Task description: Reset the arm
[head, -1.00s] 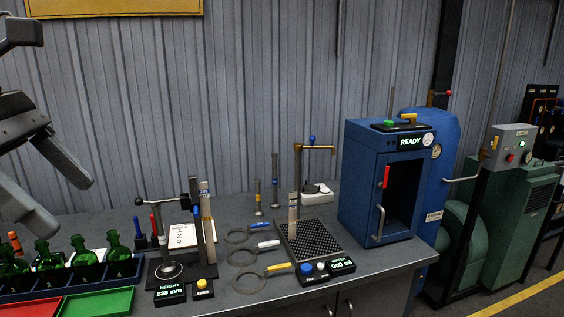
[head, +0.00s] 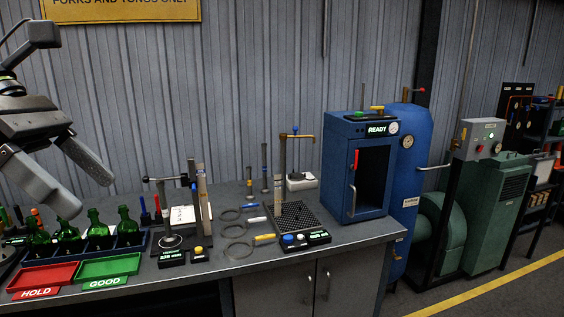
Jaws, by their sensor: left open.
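My left arm comes in at the upper left of the head view. Its gripper (head: 88,194) is open, with the two dark grey fingers apart and nothing between them. It hangs in front of the wall and appears above the green bottles (head: 97,232) at the left end of the bench. My right gripper is out of view.
The bottles stand in a dark blue rack, behind a red HOLD tray (head: 42,276) and a green GOOD tray (head: 108,267). A height gauge (head: 172,228), ring-ended tools (head: 238,248), a perforated plate (head: 291,216) and a blue READY cabinet (head: 337,165) stand to the right.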

